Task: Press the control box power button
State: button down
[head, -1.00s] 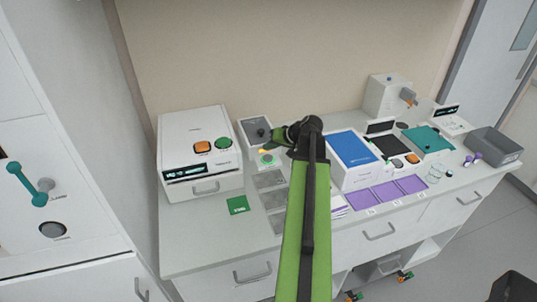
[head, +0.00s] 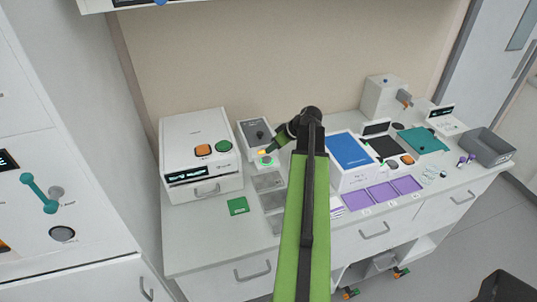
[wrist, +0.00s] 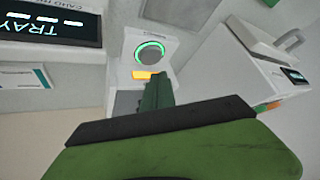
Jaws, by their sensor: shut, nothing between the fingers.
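A small white control box (head: 258,161) stands on the counter, next to a grey box with a dark knob. Its round button has a glowing green ring (head: 266,161), with an orange light (head: 263,152) beside it. In the wrist view the grey button (wrist: 150,53) shows inside its lit green ring, and the orange light (wrist: 146,75) lies between it and my fingers. My gripper (head: 269,150) is shut and empty, its dark green fingers pointing down at the box. The fingertips (wrist: 155,82) are close to the light; I cannot tell whether they touch anything.
A large white machine (head: 201,135) with orange and green buttons stands to the left. The knob box (head: 256,133) is just behind. Grey pads (head: 268,181) lie in front, and a blue-topped box (head: 351,150) stands to the right. A green card (head: 238,206) lies on the counter.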

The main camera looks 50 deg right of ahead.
jog(key=n+g+p, duration=0.1)
jog(key=n, duration=0.1)
jog(key=d+r+n+p, duration=0.1)
jog(key=n, duration=0.1)
jog(key=n+g+p, duration=0.1)
jog(key=n, duration=0.1)
jog(key=shift+s+d+r+g+y, duration=0.25)
jog(key=shift+s+d+g+y, duration=0.05)
jog(key=shift+s, duration=0.1)
notch_tip(320, 180, up, 2)
jog(key=d+n+g+p, duration=0.1)
jog(key=n+p, duration=0.2)
jog(key=p, duration=0.1)
notch_tip(320, 180, up, 6)
jog(key=r+n+g+p, duration=0.1)
jog(key=n+g+p, duration=0.15)
jog(key=p, duration=0.35)
send_over(266, 159)
jog(key=s+d, duration=0.2)
jog(key=d, duration=0.1)
jog(key=shift+s+d+f+t, duration=0.1)
jog(key=shift+d+f+t, duration=0.05)
jog(key=shift+f+t, duration=0.15)
jog(key=shift+f, duration=0.2)
jog(key=b+x, duration=1.3)
jog(key=shift+s+d+f, duration=0.1)
jog(key=shift+s+d, duration=0.1)
jog(key=shift+s, duration=0.05)
jog(key=shift+f+b, duration=0.3)
jog(key=shift+f, duration=0.05)
